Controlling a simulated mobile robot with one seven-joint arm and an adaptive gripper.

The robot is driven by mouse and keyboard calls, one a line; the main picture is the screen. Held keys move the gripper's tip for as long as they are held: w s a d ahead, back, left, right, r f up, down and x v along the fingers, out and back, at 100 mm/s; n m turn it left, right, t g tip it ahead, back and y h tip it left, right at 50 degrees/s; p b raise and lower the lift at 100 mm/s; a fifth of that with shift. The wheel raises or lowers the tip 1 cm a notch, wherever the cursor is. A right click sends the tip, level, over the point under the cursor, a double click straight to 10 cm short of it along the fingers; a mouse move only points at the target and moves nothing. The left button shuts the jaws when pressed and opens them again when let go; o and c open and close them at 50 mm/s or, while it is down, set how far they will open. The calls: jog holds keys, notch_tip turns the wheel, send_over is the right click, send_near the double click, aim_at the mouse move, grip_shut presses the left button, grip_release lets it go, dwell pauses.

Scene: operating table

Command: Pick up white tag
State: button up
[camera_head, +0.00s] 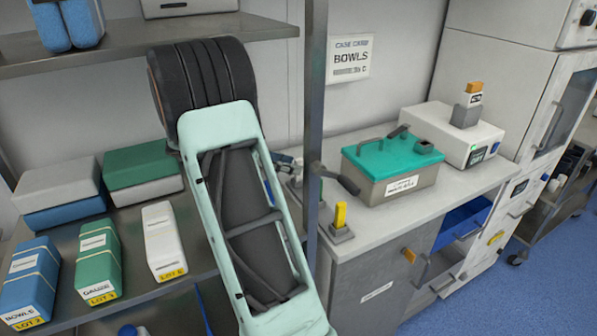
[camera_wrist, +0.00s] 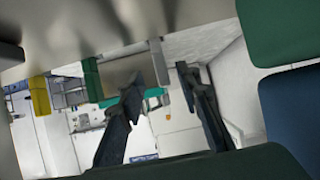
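I cannot pick out one sure white tag. A white card reading BOWLS (camera_head: 351,58) is on the back wall. A white label (camera_head: 377,291) is on the grey cabinet front, and another white label (camera_head: 401,185) is on the teal-lidded box (camera_head: 398,158). My gripper shows in the wrist view with two dark fingers spread apart (camera_wrist: 163,115). It is open, with nothing visible between the fingers.
The left shelf holds a blue pack (camera_head: 30,283), a green pack (camera_head: 98,262) and a white pack (camera_head: 163,241), close to my arm. A metal post (camera_head: 314,120) stands between shelf and counter. A yellow tag (camera_head: 340,214) and an orange-topped piece (camera_head: 473,92) stand on the counter side.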

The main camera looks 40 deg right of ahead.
jog(key=x, duration=0.4)
jog(key=shift+w+d, duration=0.1)
jog(key=shift+w, duration=0.05)
jog(key=shift+c, duration=0.6)
grip_shut()
